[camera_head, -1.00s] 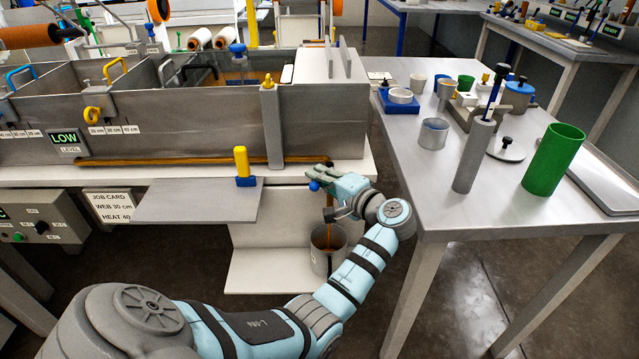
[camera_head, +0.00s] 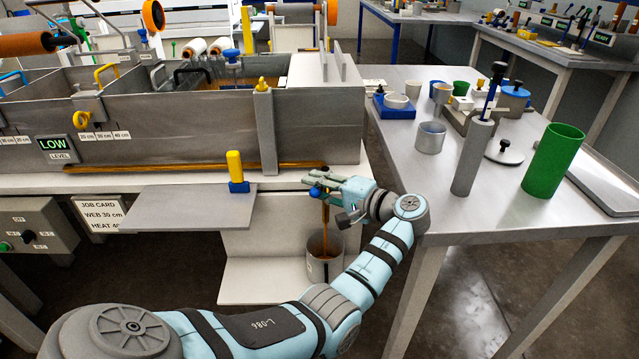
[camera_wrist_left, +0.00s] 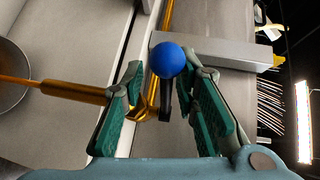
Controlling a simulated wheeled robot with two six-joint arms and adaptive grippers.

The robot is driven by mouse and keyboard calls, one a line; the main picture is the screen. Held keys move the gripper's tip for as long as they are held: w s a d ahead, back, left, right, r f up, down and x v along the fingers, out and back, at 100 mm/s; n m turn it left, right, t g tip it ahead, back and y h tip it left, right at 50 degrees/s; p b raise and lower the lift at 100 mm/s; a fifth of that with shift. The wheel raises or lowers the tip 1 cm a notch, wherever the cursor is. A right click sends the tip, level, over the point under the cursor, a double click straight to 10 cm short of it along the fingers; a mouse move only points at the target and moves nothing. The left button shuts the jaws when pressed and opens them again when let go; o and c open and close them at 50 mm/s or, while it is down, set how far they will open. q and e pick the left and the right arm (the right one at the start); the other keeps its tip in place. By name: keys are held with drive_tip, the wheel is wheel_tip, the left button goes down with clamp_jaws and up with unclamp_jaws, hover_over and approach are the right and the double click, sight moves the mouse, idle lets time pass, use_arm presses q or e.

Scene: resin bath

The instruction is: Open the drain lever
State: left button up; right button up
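The drain lever's blue ball knob (camera_wrist_left: 168,60) is between the fingers of my left gripper (camera_wrist_left: 163,78) in the wrist view, with its black arm below it. The fingers stand apart on either side of the knob; I cannot tell whether one touches it. In the head view my left gripper (camera_head: 318,184) is at the right end of the brown drain pipe (camera_head: 200,167), and the knob (camera_head: 315,191) is partly hidden by the fingers. A brown stream (camera_head: 325,215) runs down into a grey bucket (camera_head: 316,268). My right gripper is out of view.
The steel bath (camera_head: 200,130) stands behind the pipe, with a level display (camera_head: 57,146) reading LOW. A grey shelf (camera_head: 190,208) with a yellow-handled tool (camera_head: 235,170) juts out left of my gripper. A side table (camera_head: 425,190) with pots and a green cylinder (camera_head: 553,162) stands at right.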

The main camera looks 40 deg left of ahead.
use_arm(q)
drive_tip(key=shift+r, duration=0.15)
drive_tip(key=d+r, duration=0.1)
drive_tip(key=d, duration=0.6)
